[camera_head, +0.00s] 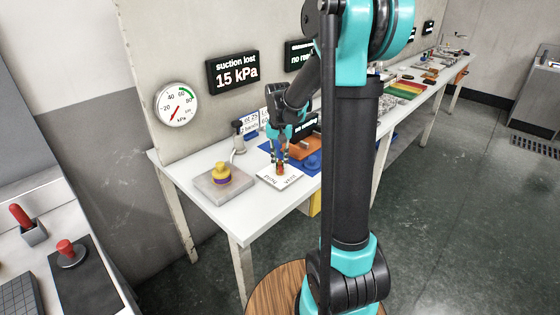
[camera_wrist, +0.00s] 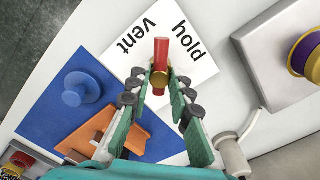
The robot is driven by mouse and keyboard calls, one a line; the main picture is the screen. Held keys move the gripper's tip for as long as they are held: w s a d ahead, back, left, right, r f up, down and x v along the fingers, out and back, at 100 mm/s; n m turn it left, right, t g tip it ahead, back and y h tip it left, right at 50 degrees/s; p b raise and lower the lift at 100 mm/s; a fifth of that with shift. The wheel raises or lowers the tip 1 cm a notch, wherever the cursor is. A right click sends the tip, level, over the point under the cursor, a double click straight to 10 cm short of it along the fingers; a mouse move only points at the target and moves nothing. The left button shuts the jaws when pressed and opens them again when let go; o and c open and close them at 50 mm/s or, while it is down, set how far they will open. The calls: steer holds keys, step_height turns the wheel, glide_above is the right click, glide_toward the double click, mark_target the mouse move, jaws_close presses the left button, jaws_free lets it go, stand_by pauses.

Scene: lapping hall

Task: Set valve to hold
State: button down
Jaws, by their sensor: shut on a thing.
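The valve has a red handle (camera_wrist: 162,52) and a brass body (camera_wrist: 160,78). It stands on a white card (camera_wrist: 193,62) printed "vent" and "hold". In the wrist view the handle's visible end points up, between the two words. In the head view the valve (camera_head: 281,170) and card (camera_head: 268,181) are at the table's near end. My gripper (camera_wrist: 160,84) is shut on the valve, its fingertips at either side of the brass body. It also shows from above in the head view (camera_head: 280,158). The fingers hide part of the valve.
A grey block (camera_head: 211,190) with a yellow-and-purple knob stands left of the card. A blue mat (camera_wrist: 50,117) carries a blue knob (camera_wrist: 82,89) and an orange part (camera_wrist: 121,135). A display (camera_head: 233,71) reads "suction lost 15 kPa" beside a dial gauge (camera_head: 176,105).

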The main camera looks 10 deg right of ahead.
mark_target(279, 162)
steer(key=m, duration=0.9)
steer(key=shift+w, duration=0.1)
steer(key=shift+m, duration=0.3)
stand_by(0.4)
steer(key=c, duration=1.4)
jaws_free()
steer(key=shift+o, duration=0.2)
steer(key=shift+r, duration=0.1)
step_height(279, 162, up, 12)
steer(key=shift+a, duration=0.1)
